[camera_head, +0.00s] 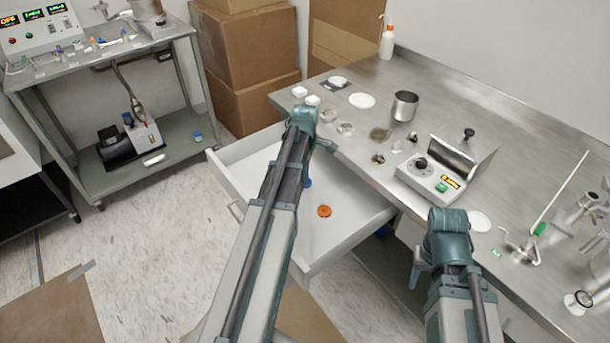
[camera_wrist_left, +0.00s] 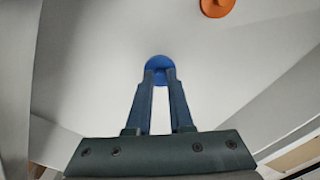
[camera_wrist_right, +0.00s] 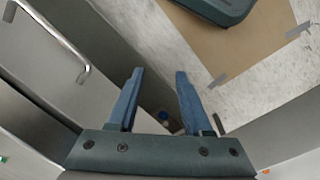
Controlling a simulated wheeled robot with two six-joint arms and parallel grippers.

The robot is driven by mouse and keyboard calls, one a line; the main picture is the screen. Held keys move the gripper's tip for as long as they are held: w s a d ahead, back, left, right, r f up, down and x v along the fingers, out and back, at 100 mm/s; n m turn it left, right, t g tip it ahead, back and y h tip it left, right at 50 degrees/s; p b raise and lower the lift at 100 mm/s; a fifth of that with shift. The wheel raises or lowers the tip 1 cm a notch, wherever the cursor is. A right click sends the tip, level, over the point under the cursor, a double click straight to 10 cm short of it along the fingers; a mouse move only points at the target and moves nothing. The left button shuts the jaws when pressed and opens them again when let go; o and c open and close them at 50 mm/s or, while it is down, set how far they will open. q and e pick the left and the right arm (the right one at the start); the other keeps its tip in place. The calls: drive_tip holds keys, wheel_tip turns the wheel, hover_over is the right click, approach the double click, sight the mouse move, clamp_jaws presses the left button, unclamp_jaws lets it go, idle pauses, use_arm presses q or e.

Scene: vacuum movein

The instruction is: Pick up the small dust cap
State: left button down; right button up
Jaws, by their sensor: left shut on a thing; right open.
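A small round blue cap (camera_wrist_left: 158,63) is at the fingertips of my left gripper (camera_wrist_left: 160,74) in the left wrist view. The jaws are shut on it, with its far rim showing past the tips. In the head view a bit of blue (camera_head: 308,183) shows beside my left arm, inside the open white drawer (camera_head: 345,225). An orange cap (camera_head: 324,211) lies apart on the drawer floor; it also shows in the left wrist view (camera_wrist_left: 217,5). My right gripper (camera_wrist_right: 159,72) is open and empty, low beside the bench front.
The steel bench (camera_head: 345,110) above the drawer holds a steel cup (camera_head: 404,106), a control box (camera_head: 432,178) and several small parts. The drawer walls surround the left gripper. A drawer handle (camera_wrist_right: 84,72) shows near the right gripper. A pump cart (camera_head: 185,120) stands left.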

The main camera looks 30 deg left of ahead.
use_arm(q)
drive_tip(key=s+d, duration=0.2)
drive_tip(key=s, duration=0.2)
drive_tip(key=s+d+r+p, duration=0.1)
drive_tip(key=s+d, duration=0.2)
drive_tip(key=s, duration=0.2)
drive_tip(key=s+d+r, duration=0.1)
drive_tip(key=s+d, duration=0.2)
drive_tip(key=s, duration=0.1)
drive_tip(key=shift+s+d+r, duration=0.15)
drive_tip(key=shift+s+d, duration=0.1)
drive_tip(key=shift+s, duration=0.1)
drive_tip(key=shift+p, duration=0.3)
